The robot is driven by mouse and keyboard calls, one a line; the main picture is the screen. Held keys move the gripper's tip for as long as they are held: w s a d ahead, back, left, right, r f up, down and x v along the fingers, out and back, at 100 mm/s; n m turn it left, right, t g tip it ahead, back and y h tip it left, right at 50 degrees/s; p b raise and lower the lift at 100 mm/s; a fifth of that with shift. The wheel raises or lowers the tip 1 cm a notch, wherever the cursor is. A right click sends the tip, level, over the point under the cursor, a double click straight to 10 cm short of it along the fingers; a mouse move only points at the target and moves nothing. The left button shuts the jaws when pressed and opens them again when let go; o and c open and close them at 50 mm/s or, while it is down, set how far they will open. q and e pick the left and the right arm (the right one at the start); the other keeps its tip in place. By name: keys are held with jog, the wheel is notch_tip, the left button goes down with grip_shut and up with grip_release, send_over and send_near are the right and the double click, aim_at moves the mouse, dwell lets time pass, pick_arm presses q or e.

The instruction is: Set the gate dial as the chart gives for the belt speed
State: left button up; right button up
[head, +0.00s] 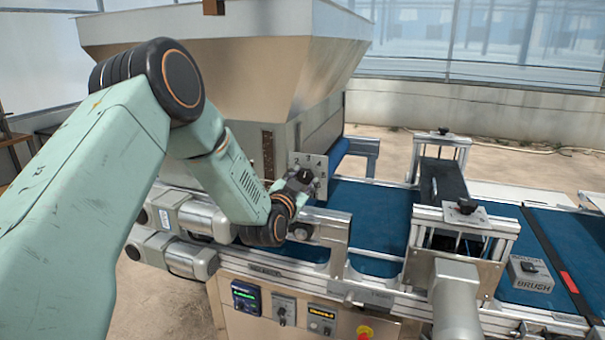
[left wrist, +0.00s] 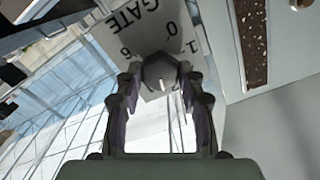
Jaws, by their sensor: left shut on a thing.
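The gate dial is a grey knob (left wrist: 160,72) on a pale plate (left wrist: 190,45) lettered GATE, with the numbers 0, 1 and 6 readable in the left wrist view. In the head view the plate (head: 318,165) stands upright at the front of the hopper, with small numbers along its top. My left gripper (head: 300,182) reaches it from the left and is shut on the knob. In the left wrist view the fingers (left wrist: 160,85) sit on both sides of the knob, which has a white pointer mark. My right gripper is out of view. I see no readable chart.
The big hopper (head: 225,55) rises behind my left arm. The blue belt (head: 375,215) runs to the right under metal frames. A lit display (head: 245,297), a second display (head: 321,315) and a red button are on the front panel. A box marked BRUSH (head: 530,275) stands right.

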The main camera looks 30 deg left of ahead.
pick_arm(q)
jog(key=m+p, duration=0.3)
jog(key=m, duration=0.2)
jog(key=shift+m, duration=0.3)
jog(key=shift+f, duration=0.1)
dwell(0.4)
jog(key=o, duration=1.2)
jog(key=v, duration=1.2)
